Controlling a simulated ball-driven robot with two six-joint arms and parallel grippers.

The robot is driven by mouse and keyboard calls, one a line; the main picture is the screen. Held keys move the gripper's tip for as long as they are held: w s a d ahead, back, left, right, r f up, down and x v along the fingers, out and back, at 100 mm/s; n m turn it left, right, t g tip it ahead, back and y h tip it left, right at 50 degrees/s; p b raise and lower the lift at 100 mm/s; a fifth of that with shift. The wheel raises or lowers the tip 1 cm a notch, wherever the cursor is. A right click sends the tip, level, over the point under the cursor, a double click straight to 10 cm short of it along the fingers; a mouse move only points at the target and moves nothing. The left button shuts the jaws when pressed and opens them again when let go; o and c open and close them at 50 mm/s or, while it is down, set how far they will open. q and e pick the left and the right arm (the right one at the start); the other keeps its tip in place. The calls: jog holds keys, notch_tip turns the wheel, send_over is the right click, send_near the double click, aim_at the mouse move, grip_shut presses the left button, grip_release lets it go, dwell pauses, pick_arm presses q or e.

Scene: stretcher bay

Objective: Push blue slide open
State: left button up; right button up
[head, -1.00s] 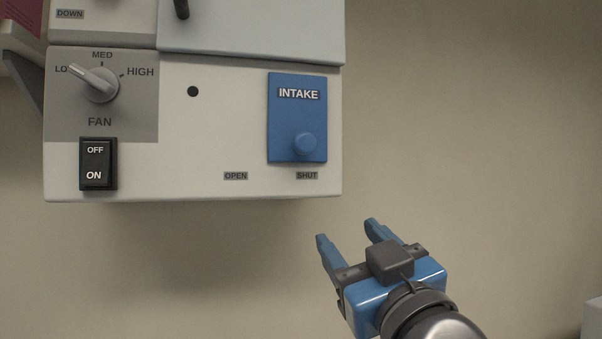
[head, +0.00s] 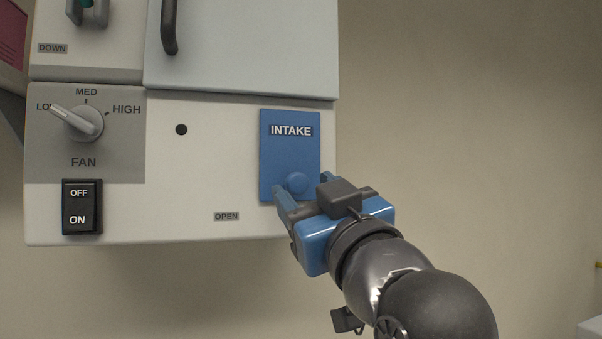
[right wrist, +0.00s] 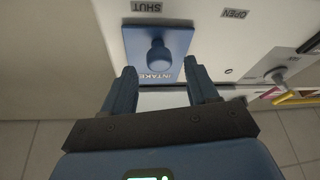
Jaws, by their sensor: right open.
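The blue slide (head: 290,153), marked INTAKE, is a flat plate with a round knob (head: 296,183) near its bottom. It sits at the right end of the white panel front, on the SHUT side; the OPEN label (head: 226,216) is to its lower left. My right gripper (head: 301,190) is at the slide's lower right in the head view and covers the SHUT label. In the right wrist view the slide (right wrist: 176,42) appears upside down, and its knob (right wrist: 158,54) lies ahead, between the open fingers of the gripper (right wrist: 162,77). I cannot tell if they touch it. My left gripper is not in view.
Left of the slide are a small dark hole (head: 181,129), a FAN knob (head: 84,122) pointing to LO, and a black OFF/ON rocker switch (head: 82,207). A dark handle (head: 169,27) hangs above. The panel face between hole and slide is bare.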

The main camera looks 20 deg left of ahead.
aim_at(295, 154)
jog(key=shift+p+x, duration=0.4)
jog(key=shift+x, duration=0.95)
grip_shut()
